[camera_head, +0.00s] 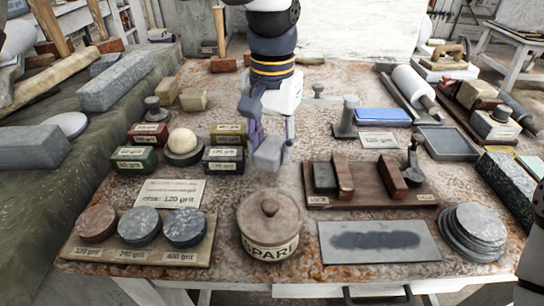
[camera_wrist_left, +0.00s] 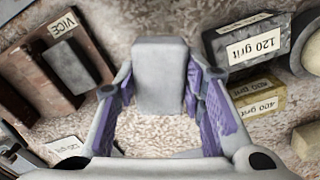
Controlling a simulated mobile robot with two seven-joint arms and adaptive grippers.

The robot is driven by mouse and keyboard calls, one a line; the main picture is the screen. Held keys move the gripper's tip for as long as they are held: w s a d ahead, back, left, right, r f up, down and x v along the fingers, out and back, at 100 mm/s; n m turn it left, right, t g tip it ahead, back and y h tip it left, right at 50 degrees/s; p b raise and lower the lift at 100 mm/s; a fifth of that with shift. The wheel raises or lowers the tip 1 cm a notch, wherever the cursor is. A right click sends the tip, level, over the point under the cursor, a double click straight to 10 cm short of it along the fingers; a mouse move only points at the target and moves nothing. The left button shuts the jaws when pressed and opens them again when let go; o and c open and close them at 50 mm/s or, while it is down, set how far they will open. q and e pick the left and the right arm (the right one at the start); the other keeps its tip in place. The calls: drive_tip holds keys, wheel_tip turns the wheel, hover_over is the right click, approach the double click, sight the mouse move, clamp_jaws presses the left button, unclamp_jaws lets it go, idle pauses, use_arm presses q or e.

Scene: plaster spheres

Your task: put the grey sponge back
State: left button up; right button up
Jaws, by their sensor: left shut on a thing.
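My left gripper (camera_head: 268,150) comes down from the top over the middle of the table. It is shut on the grey sponge (camera_head: 269,155), a plain grey block held above the tabletop. In the left wrist view the grey sponge (camera_wrist_left: 160,78) sits between the purple finger pads of the gripper (camera_wrist_left: 160,95). In the head view it is just right of the dark 120 grit block (camera_head: 223,160) and the olive 400 grit block (camera_head: 228,134), and above and behind the lidded SPARE jar (camera_head: 270,225). My right gripper is not in view.
A wooden rack (camera_head: 432,196) labelled VICE holds upright blocks to the right. A pale sphere (camera_head: 182,141) stands on a dark ring between labelled blocks. A board (camera_head: 70,250) with round discs is front left, beside a card (camera_head: 171,193). A stained grey plate (camera_head: 378,242) lies front right.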

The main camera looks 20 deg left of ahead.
sight(271, 145)
use_arm(q)
wheel_tip(271, 145, down, 3)
drive_tip(key=shift+f, duration=0.1)
drive_tip(key=o, duration=0.7)
drive_tip(key=shift+o, duration=0.2)
wheel_tip(271, 145, up, 12)
drive_tip(key=shift+w+r, duration=0.1)
drive_tip(key=shift+r, duration=0.1)
